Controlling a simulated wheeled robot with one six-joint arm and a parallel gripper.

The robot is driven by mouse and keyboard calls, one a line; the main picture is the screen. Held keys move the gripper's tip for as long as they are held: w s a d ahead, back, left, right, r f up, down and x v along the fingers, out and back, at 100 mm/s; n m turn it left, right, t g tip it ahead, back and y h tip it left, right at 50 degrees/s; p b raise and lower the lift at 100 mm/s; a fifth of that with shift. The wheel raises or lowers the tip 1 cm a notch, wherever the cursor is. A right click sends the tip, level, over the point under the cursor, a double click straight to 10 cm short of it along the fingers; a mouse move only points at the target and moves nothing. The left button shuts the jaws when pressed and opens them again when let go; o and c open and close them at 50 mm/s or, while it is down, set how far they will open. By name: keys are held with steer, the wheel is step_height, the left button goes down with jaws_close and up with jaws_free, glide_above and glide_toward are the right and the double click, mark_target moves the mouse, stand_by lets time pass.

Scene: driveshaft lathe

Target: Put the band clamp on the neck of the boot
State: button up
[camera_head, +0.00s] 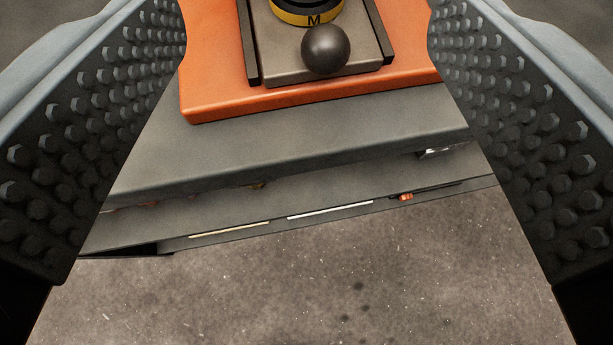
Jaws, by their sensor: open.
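My gripper (307,50) is open, with one studded dark finger along the left edge and the other along the right edge. Nothing is held between the fingers. I cannot make out a band clamp or a boot neck in this view. Beyond the fingers, at the top, is the lower part of a round dark piece with a yellow band (291,18) marked "M". The top of this piece is cut off by the frame. A dark ball knob (326,49) sits in front of it.
The banded piece and knob stand on a grey plate (283,75) between dark rails on an orange base (215,97). The base lies on a grey bench (290,145) with a lower ledge holding thin strips. Bare speckled floor (310,280) fills the bottom.

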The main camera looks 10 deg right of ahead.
steer(key=shift+s+a+r, duration=0.1)
steer(key=shift+s+r, duration=0.1)
steer(key=shift+s, duration=0.25)
steer(key=s+a+r+t, duration=0.3)
steer(key=s+a+r, duration=0.85)
steer(key=a, duration=0.25)
steer(key=s+a+r+n+y, duration=0.1)
steer(key=s+a, duration=0.5)
steer(key=s, duration=0.2)
steer(key=s+a+r+n+t+y, duration=0.1)
steer(key=s+a, duration=0.4)
steer(key=s, duration=0.4)
steer(key=shift+s+a+y, duration=0.15)
steer(key=shift+a+y, duration=0.15)
steer(key=shift+a, duration=0.1)
